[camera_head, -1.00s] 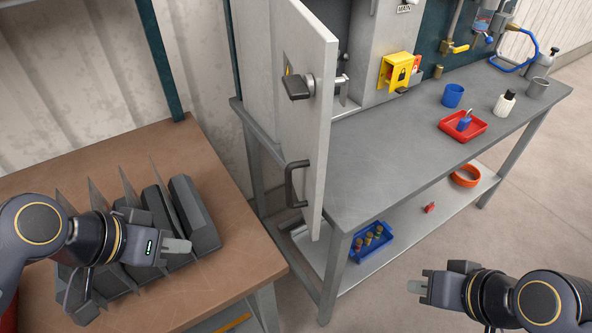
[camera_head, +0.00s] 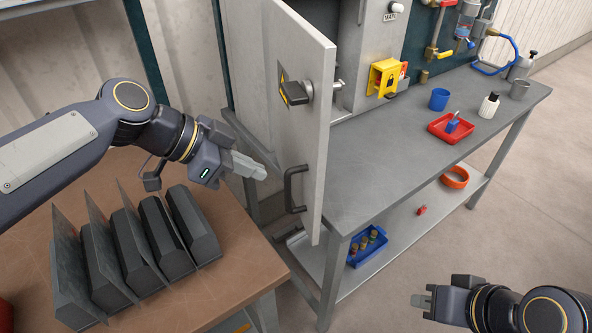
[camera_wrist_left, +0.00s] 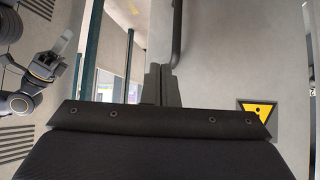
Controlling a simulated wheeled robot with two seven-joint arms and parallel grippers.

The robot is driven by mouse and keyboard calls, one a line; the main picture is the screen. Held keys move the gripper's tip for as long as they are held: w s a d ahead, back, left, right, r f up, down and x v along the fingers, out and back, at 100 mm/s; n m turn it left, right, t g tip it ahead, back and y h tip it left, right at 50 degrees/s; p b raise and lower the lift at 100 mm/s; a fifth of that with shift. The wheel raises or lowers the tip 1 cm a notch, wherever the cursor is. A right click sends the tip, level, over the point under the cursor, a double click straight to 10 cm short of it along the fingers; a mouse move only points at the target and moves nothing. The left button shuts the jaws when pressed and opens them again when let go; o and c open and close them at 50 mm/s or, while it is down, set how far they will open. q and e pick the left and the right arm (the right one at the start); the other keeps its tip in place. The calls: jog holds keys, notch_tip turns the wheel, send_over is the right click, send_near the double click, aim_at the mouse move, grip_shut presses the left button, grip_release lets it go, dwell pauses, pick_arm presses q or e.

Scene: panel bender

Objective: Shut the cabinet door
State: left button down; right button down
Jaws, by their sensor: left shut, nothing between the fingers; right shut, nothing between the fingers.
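The grey cabinet door (camera_head: 310,135) stands open, swung out toward me, past the front edge of the grey bench. It has a dark latch knob (camera_head: 297,92) high up and a dark bar handle (camera_head: 291,188) low down. My left gripper (camera_head: 262,172) is shut and empty, just left of the door near the bar handle; I cannot tell if it touches. In the left wrist view the shut fingers (camera_wrist_left: 160,86) point at the door face (camera_wrist_left: 225,55), with the bar handle (camera_wrist_left: 176,30) beyond their tips. My right gripper (camera_head: 415,301) is shut and empty over the floor at the lower right.
A brown table (camera_head: 215,285) with several dark bent parts (camera_head: 165,238) lies below my left arm. The floor before the bench is clear.

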aim_at(312, 181)
pick_arm(q)
jog(key=d+f, duration=0.1)
jog(key=d, duration=0.1)
jog(key=w+d+f+p, duration=0.1)
jog(key=d, duration=0.1)
jog(key=w+d+f+p, duration=0.1)
jog(key=d, duration=0.1)
jog(key=shift+d+f, duration=0.15)
jog(key=shift+d, duration=0.05)
jog(key=shift+w+d+f, duration=0.1)
jog(key=shift+w+d, duration=0.15)
jog(key=shift+d, duration=0.3)
